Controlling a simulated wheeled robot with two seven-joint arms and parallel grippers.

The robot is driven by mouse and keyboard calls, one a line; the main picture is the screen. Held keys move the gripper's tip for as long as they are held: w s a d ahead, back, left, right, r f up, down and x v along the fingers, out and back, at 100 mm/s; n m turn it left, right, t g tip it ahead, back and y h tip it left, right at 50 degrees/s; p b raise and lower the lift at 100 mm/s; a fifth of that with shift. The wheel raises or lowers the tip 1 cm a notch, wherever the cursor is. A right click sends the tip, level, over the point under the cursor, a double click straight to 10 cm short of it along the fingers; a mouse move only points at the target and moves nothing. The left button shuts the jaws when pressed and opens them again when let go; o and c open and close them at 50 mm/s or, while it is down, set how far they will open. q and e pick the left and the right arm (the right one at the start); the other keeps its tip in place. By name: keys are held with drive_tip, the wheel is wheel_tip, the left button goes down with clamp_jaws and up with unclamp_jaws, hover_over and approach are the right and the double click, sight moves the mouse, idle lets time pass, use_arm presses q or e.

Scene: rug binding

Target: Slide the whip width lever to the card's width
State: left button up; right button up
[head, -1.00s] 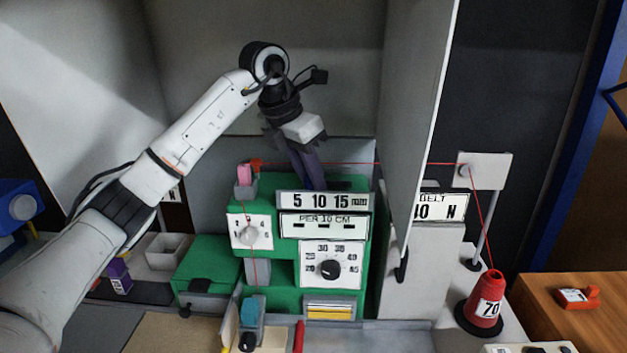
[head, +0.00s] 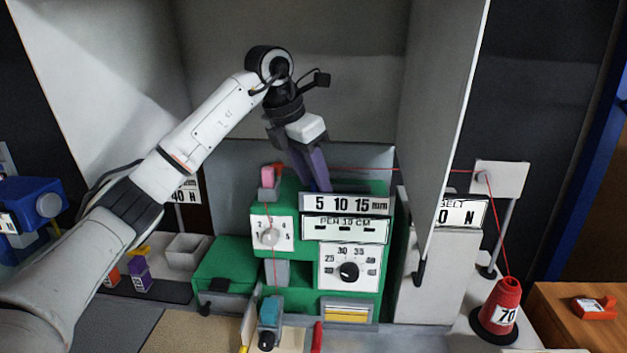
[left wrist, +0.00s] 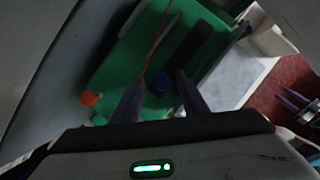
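The green machine (head: 225,262) carries a white scale (head: 346,203) marked 5, 10 and 15 mm on its upper front. My left gripper (head: 316,187) points down behind the left end of this scale, its tips partly hidden by the plate. The knob is hidden in the head view. I cannot make out a card giving the width.
A red thread (head: 430,171) runs across the machine top to a red cone (head: 500,308) marked 70. A pale upright panel (head: 440,120) stands right of the machine. A dial (head: 349,272) and a smaller knob (head: 270,236) are on its front. A grey bin (head: 187,250) stands left.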

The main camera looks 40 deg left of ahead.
use_arm(q)
drive_tip(key=v, duration=0.9)
drive_tip(key=shift+s+r, duration=0.2)
drive_tip(key=shift+r, duration=0.05)
